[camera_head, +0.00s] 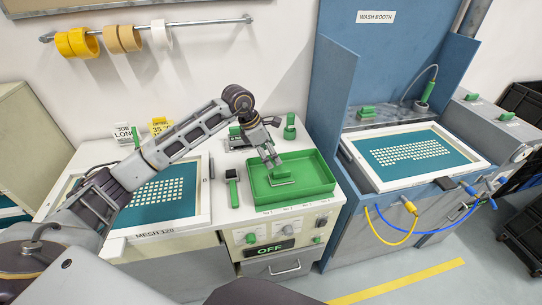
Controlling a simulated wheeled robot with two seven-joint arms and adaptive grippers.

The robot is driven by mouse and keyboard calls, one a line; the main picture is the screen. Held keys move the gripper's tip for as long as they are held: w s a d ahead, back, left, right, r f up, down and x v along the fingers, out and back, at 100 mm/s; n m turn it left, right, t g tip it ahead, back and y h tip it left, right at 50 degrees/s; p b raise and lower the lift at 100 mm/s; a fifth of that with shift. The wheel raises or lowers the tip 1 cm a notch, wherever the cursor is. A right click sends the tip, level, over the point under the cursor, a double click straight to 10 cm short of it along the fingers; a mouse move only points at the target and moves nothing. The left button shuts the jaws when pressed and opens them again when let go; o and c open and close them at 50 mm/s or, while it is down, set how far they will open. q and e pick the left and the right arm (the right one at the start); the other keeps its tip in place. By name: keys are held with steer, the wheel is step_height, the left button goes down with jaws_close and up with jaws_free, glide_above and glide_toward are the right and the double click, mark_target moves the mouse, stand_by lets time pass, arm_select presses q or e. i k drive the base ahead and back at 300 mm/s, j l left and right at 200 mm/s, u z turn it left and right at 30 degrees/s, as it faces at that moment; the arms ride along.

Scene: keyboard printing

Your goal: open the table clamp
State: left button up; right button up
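My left arm reaches in from the left over the printing table. Its gripper (271,165) hangs above the back part of a green tray (256,199). The view is too small to show whether its fingers are apart or closed. A small green-topped piece (281,176) lies in the tray below the fingertips. A dark metal fitting with a green part (237,140) sits behind the tray, partly hidden by my arm; I cannot tell whether it is the table clamp. My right gripper is out of view.
A screen frame with blue-green mesh (203,207) lies left, partly under my arm. Another framed screen (370,176) lies in the wash booth at right. The cabinet front shows knobs and an OFF sign (270,248). A green bottle-like item (290,127) stands behind the tray.

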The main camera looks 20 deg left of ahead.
mark_target(134, 130)
steer(key=u, duration=1.9)
